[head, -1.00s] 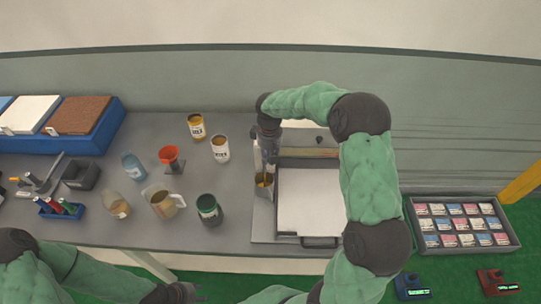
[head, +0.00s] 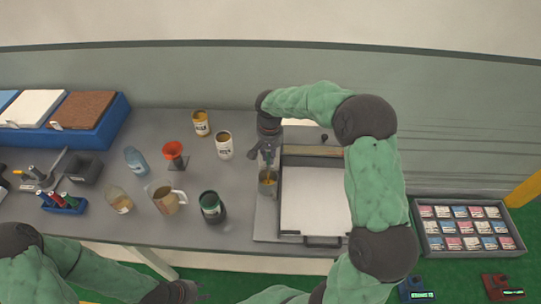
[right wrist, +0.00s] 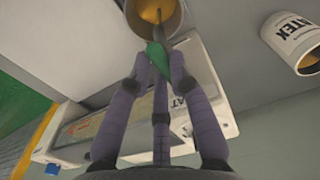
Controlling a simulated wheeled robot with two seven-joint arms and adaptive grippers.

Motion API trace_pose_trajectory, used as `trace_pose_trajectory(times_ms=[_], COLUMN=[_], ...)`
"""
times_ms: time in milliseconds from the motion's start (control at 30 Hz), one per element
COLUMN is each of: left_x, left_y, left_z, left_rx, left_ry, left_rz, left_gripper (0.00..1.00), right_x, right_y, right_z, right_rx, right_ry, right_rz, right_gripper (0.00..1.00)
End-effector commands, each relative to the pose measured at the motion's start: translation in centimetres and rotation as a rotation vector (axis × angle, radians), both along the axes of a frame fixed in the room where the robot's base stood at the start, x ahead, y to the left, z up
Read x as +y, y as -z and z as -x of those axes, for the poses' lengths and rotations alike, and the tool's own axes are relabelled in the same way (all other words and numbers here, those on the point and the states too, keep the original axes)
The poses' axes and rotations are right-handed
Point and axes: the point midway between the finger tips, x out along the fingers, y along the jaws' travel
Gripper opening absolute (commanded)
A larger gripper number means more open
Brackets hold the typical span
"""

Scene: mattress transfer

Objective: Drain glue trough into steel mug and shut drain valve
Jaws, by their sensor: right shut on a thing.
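The steel mug (head: 266,191) stands upright at the left side of the machine with the long tan glue trough (head: 314,151). Amber glue shows inside the mug in the right wrist view (right wrist: 158,12), and a thin stream or spout end seems to show above it. My right gripper (head: 267,162) is just above and behind the mug. In the right wrist view its fingers (right wrist: 154,62) are shut on a small green valve handle (right wrist: 157,56). My left gripper (head: 184,292) is low at the front edge, away from the mug; its fingers are too small to read.
Cans (head: 224,145), a red funnel on a stand (head: 173,150), a pitcher (head: 166,199), a green can (head: 212,208) and bottles stand left of the mug. A white board (head: 315,200) lies on the machine under my right arm. A card tray (head: 467,229) is at right.

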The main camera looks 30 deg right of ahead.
Motion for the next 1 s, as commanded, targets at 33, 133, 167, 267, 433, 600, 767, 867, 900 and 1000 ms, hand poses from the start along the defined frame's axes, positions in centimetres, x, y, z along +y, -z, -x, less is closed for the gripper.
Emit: trace_pose_trajectory(times_ms=[33,133,167,267,433,600,767,867,900,1000], left_x=[0.00,0.00,0.00,0.00,0.00,0.00,0.00,0.00,0.00,0.00], left_y=[0.03,0.04,0.04,0.04,0.04,0.04,0.04,0.05,0.05,0.05], left_z=[0.00,0.00,0.00,0.00,0.00,0.00,0.00,0.00,0.00,-0.01], left_rx=[0.000,0.000,0.000,0.000,0.000,0.000,0.000,0.000,0.000,0.000], left_ry=[0.000,0.000,0.000,0.000,0.000,0.000,0.000,0.000,0.000,0.000], left_rz=[0.000,0.000,0.000,0.000,0.000,0.000,0.000,0.000,0.000,0.000], left_gripper=[0.38,0.38,0.38,0.38,0.38,0.38,0.38,0.38,0.38,0.38], right_x=[0.00,0.03,0.04,0.05,0.04,0.04,0.05,0.06,0.05,0.05], right_y=[-0.08,-0.09,-0.10,-0.10,-0.11,-0.12,-0.08,-0.05,-0.05,-0.16], right_z=[-0.07,-0.09,-0.09,-0.10,-0.11,-0.11,-0.09,-0.07,-0.07,-0.07], right_rx=[-0.002,-0.002,-0.002,-0.002,-0.002,-0.004,-0.002,-0.001,-0.001,-0.001], right_ry=[0.010,0.022,0.025,0.030,0.030,0.030,0.029,0.028,0.028,0.028], right_rz=[0.000,0.000,0.000,0.000,0.000,0.000,0.000,0.000,0.000,0.000], right_gripper=[0.00,0.00,0.00,0.00,0.00,0.32,0.45,0.45,0.45,0.45])
